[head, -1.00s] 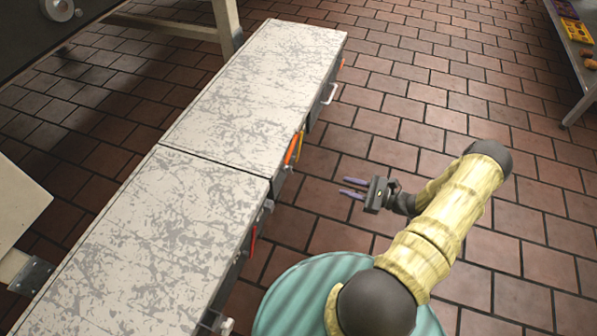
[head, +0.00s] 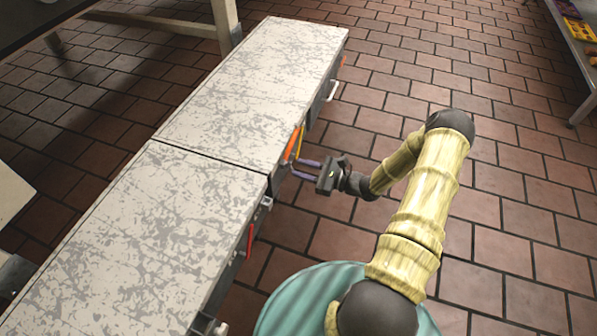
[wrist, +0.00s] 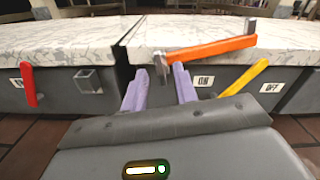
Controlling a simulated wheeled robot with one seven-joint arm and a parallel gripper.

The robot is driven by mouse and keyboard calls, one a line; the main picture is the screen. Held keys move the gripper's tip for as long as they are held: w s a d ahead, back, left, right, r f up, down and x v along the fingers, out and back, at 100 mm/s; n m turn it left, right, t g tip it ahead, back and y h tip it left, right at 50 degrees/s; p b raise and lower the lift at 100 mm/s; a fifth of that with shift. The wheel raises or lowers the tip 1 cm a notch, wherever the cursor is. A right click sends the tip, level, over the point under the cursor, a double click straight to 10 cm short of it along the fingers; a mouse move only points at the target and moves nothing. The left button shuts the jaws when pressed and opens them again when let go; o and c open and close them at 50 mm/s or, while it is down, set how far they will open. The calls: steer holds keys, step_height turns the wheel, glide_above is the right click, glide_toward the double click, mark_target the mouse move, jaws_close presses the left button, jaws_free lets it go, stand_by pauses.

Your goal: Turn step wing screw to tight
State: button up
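I cannot make out a wing screw for certain. An orange bar (wrist: 212,48) with metal ends sits at the bench edge in the wrist view; it also shows in the head view (head: 291,144). A yellow lever (wrist: 245,77) is to its right, by ON and OFF labels; it shows in the head view too (head: 300,139). My gripper (head: 297,168) is beside the bench front, its two purple fingers apart. In the wrist view my gripper (wrist: 160,76) points at the bench front, with the orange bar's left metal end just beyond the gap. Nothing shows between the fingers; contact cannot be told.
The long mottled bench (head: 190,210) runs along my left. A red lever (wrist: 30,82) and a square metal bracket (wrist: 88,80) are on its front, left of my fingers. A white handle (head: 332,90) is farther along.

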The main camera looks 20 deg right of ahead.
steer(key=shift+x, duration=0.85)
jaws_close()
